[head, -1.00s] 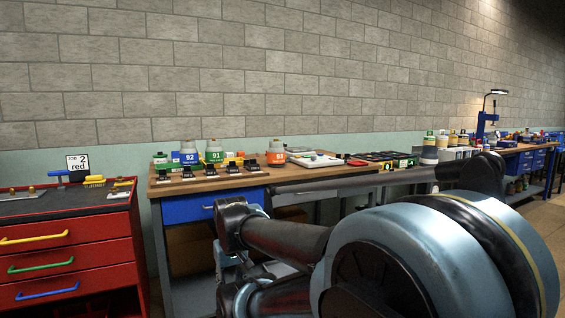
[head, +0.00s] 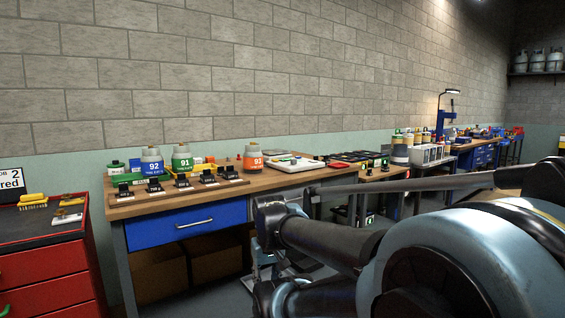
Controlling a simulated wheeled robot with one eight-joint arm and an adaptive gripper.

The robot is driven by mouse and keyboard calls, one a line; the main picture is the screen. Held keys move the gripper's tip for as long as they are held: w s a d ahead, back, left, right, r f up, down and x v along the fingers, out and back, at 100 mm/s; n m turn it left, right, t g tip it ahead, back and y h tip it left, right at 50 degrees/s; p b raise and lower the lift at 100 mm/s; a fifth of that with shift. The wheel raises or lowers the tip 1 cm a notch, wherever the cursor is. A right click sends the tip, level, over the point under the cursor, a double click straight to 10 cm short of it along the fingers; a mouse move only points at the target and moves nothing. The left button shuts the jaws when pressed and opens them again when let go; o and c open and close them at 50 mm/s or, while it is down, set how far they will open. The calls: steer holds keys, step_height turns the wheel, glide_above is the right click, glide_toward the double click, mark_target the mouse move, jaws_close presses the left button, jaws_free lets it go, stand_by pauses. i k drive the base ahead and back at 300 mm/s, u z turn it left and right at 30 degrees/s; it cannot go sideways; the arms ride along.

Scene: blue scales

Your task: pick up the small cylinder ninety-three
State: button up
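The small cylinder ninety-three (head: 253,157) is orange with a grey top. Its label is small but looks like 93. It stands upright on the wooden top of the blue workbench (head: 290,179), right of the green cylinder 91 (head: 182,159) and the blue cylinder 92 (head: 152,161). Nothing touches it. My folded arm fills the lower right, in front of the bench and well short of the cylinder. I cannot make out the fingers of my gripper among the dark arm parts.
A row of black stands (head: 182,181) lines the bench's front edge before the cylinders. A white tray (head: 291,163) lies right of ninety-three. A red drawer cabinet (head: 48,264) stands at the left. More benches run along the wall to the right.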

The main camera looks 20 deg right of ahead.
mark_target(252, 157)
steer(key=z, duration=0.5)
steer(key=i, duration=1.5)
